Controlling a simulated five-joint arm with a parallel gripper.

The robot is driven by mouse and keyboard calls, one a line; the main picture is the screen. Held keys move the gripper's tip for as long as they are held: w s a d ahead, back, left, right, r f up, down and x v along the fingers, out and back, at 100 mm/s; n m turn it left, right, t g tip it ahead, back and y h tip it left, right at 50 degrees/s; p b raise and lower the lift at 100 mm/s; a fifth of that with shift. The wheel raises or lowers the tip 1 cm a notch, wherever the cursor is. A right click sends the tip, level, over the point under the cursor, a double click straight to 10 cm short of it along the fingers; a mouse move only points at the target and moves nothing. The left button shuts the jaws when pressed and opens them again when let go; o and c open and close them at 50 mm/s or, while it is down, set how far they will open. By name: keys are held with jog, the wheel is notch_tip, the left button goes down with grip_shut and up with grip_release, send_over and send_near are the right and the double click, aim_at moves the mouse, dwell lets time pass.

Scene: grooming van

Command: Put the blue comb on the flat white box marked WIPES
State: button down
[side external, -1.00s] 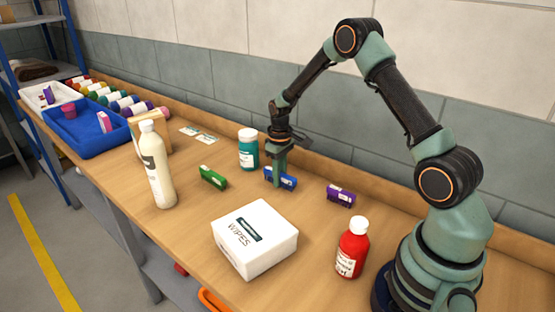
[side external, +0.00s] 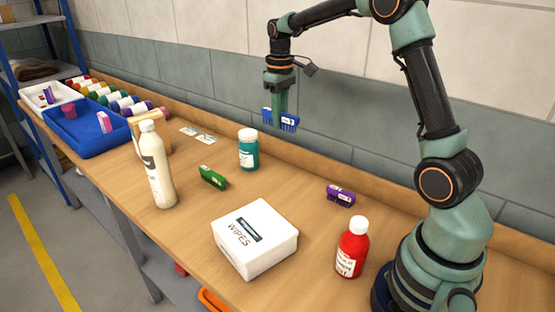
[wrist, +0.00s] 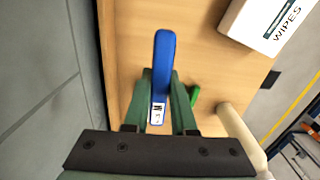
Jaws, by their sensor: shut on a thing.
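The blue comb (side external: 281,119) is held in the air above the back of the bench, teeth pointing down. My gripper (side external: 281,106) is shut on it. In the wrist view the comb (wrist: 162,65) sits between my two fingers (wrist: 160,105), its long side pointing away from the wrist. The flat white box marked WIPES (side external: 256,238) lies on the bench nearer the front, lower and apart from the comb. Its top is bare. The box also shows at the top right of the wrist view (wrist: 262,22).
A blue tray (side external: 85,136) is at the far left. Bench between the combs is clear.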

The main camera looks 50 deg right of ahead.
jog(key=s+a+r, duration=0.3)
jog(key=a+r, duration=0.2)
jog(key=a, duration=0.7)
notch_tip(320, 180, up, 2)
jog(key=r, duration=0.1)
send_over(254, 226)
notch_tip(254, 226, down, 20)
jog(key=shift+r, duration=0.1)
jog(key=shift+s+f, duration=0.1)
jog(key=shift+f, duration=0.15)
jog(key=c, duration=0.7)
grip_release()
jog(key=shift+c, duration=0.2)
jog(key=shift+r, duration=0.1)
